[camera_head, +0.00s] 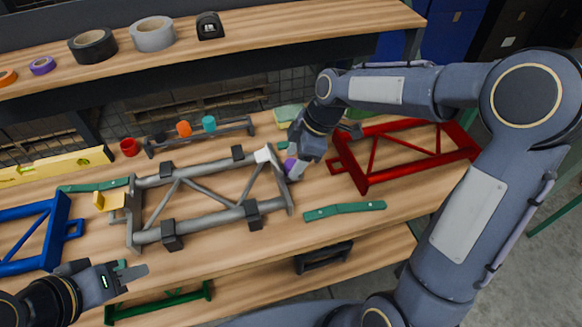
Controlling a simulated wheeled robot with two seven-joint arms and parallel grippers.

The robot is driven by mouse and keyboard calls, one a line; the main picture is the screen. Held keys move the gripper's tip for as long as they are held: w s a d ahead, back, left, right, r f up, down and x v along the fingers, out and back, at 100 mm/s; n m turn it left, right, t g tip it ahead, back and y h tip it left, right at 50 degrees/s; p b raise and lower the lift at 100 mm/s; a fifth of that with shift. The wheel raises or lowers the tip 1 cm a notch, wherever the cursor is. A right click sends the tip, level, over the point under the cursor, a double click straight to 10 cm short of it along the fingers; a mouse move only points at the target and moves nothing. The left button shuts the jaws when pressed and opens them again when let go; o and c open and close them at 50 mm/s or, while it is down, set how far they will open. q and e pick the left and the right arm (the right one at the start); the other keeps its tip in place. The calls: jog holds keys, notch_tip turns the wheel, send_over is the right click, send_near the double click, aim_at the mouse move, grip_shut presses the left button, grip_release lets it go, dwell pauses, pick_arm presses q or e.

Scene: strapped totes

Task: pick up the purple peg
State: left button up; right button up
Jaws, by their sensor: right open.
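The purple peg (290,164) shows at the right end of the grey frame (190,175), close to the frame's corner post. My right gripper (296,170) reaches down over this spot from the right. Its jaws are open and right at the peg, partly covering it; I cannot tell whether they touch it. My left gripper (133,270) is low at the left, in front of the grey frame and away from the peg. I cannot tell how far its fingers are apart.
A red frame (365,180) lies right of my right gripper, and a blue frame (50,215) lies at the left. A rack with orange (184,129) and teal (209,123) pegs stands behind. A green bar (344,210) lies in front. A shelf above holds tape rolls (152,34).

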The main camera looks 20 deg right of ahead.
jog(key=shift+a+f, duration=0.2)
jog(key=shift+f, duration=0.35)
jog(key=c, duration=1.1)
jog(key=shift+r, duration=0.15)
